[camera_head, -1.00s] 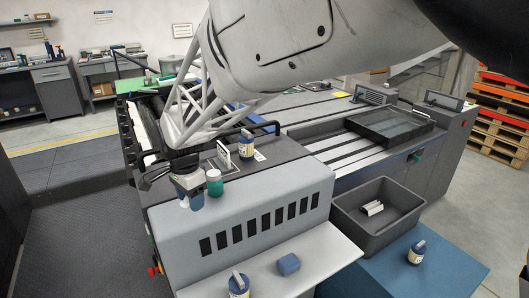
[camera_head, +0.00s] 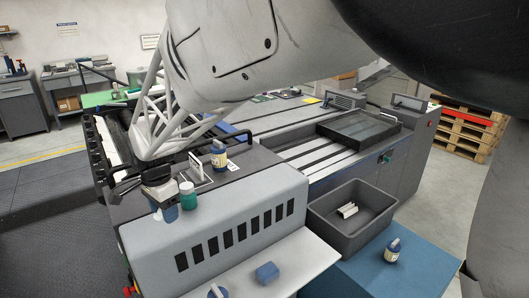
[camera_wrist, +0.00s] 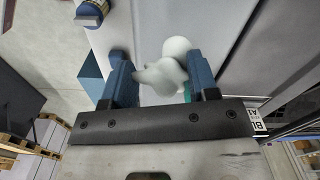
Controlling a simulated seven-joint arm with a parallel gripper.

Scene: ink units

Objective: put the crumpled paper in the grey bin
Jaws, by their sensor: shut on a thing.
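My gripper (camera_wrist: 158,66) is shut on the crumpled paper (camera_wrist: 160,80), a pale, lumpy wad between its two blue fingers in the wrist view. In the head view, my gripper (camera_head: 164,212) is at the left end of the light grey machine cover, beside a green jar (camera_head: 188,198); the paper is hard to make out there. The grey bin (camera_head: 322,225) stands to the right, apart from my gripper, at the edge of the blue surface. A white, block-like item (camera_head: 347,210) lies inside the bin.
The slotted machine cover (camera_head: 215,225) lies between my gripper and the bin. A blue block (camera_head: 267,272) and a jar (camera_head: 217,292) are on the pale front shelf. One jar (camera_head: 392,252) stands in front of the bin, another (camera_head: 219,160) behind the cover.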

